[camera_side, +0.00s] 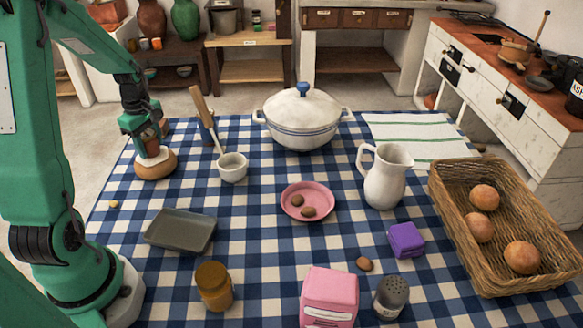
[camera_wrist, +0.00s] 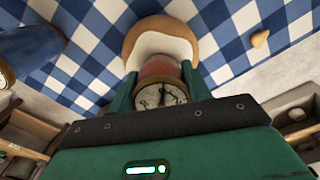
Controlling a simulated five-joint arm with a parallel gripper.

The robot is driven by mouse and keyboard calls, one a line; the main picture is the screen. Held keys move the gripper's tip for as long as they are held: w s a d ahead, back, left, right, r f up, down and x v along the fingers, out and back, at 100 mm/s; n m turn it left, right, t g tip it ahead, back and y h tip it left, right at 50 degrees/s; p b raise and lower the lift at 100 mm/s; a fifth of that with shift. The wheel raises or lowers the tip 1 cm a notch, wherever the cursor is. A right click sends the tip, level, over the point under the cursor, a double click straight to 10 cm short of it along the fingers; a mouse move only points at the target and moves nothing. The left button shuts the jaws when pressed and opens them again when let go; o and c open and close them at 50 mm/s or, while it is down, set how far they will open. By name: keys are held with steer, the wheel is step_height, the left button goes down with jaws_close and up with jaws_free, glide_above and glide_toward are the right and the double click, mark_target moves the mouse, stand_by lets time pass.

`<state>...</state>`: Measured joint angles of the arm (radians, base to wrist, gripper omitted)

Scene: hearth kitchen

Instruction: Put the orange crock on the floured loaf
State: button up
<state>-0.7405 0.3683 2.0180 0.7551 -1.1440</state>
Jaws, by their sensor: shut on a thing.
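The orange crock (camera_side: 151,147) is between the fingers of my gripper (camera_side: 146,137) at the left of the table. In the wrist view, my gripper (camera_wrist: 160,78) is shut on the crock (camera_wrist: 160,67), one finger on each side. A dial-like round face shows on the crock's near end. The floured loaf (camera_side: 155,168), brown with a pale top, lies on the checked cloth directly below the crock. It also shows in the wrist view (camera_wrist: 160,40). The crock appears to touch the loaf's pale top; I cannot tell whether its weight rests there.
A white cup (camera_side: 233,169) and a blue object (camera_side: 206,124) stand right of the loaf. A grey tray (camera_side: 180,231) lies nearer. A lidded pot (camera_side: 302,120), pink plate (camera_side: 307,201), jug (camera_side: 386,178) and wicker basket (camera_side: 508,230) are farther right.

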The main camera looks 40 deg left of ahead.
mark_target(146, 134)
steer(key=o, duration=1.1)
steer(key=shift+f, duration=0.1)
steer(key=shift+o, duration=0.2)
step_height(146, 134, up, 12)
steer(key=shift+r, duration=0.15)
stand_by(0.4)
